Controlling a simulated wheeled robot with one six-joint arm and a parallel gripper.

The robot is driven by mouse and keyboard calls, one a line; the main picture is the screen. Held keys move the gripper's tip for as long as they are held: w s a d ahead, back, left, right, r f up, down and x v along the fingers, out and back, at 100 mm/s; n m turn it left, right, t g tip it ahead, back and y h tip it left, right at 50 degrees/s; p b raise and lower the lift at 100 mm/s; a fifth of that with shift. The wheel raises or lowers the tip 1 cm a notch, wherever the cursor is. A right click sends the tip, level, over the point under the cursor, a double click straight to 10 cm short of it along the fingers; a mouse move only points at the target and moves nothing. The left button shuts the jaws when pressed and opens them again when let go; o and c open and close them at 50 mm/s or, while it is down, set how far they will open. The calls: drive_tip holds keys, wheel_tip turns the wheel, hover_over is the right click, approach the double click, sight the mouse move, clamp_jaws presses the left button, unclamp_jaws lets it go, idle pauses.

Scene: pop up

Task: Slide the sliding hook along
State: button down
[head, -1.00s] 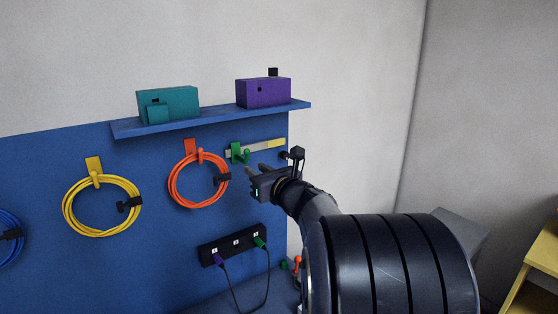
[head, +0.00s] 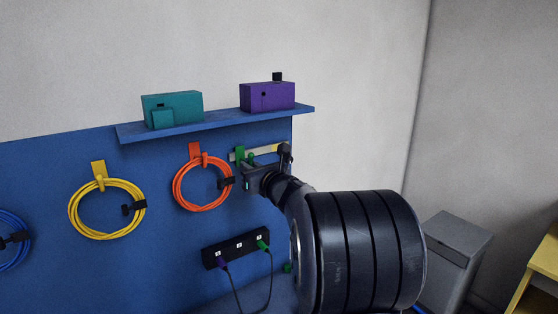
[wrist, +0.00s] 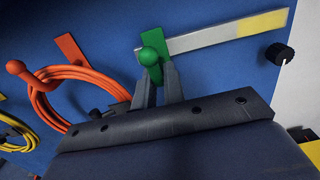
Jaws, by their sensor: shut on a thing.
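The green sliding hook (head: 240,154) sits at the left end of a pale rail (head: 264,150) on the blue board. In the wrist view, the hook (wrist: 151,56) has a round knob, and the rail (wrist: 205,38) runs right to a yellow end section (wrist: 262,24). My gripper (wrist: 159,85) is shut on the hook, one finger on each side below the knob. In the head view my gripper (head: 248,163) covers part of the hook and rail.
An orange cable coil (head: 203,185) hangs just left of my gripper, and a yellow coil (head: 106,209) farther left. A blue shelf (head: 215,125) above holds a teal box (head: 172,109) and a purple box (head: 267,96). A black socket strip (head: 236,247) is below.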

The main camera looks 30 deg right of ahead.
drive_tip(key=shift+w+d+f+p, duration=0.1)
drive_tip(key=shift+d+p, duration=0.75)
drive_tip(key=shift+d, duration=2.1)
drive_tip(key=shift+w+d+p, duration=0.1)
drive_tip(key=shift+d+p, duration=0.75)
drive_tip(key=shift+d, duration=2.05)
drive_tip(key=c, duration=1.4)
unclamp_jaws()
drive_tip(key=shift+s, duration=0.1)
drive_tip(key=s+b, duration=0.3)
drive_tip(key=s, duration=0.7)
drive_tip(key=shift+s, duration=0.3)
drive_tip(key=shift+d, duration=0.1)
drive_tip(key=w+a+p, duration=0.1)
drive_tip(key=w+p, duration=0.1)
drive_tip(key=w, duration=0.9)
drive_tip(key=shift+a, duration=0.15)
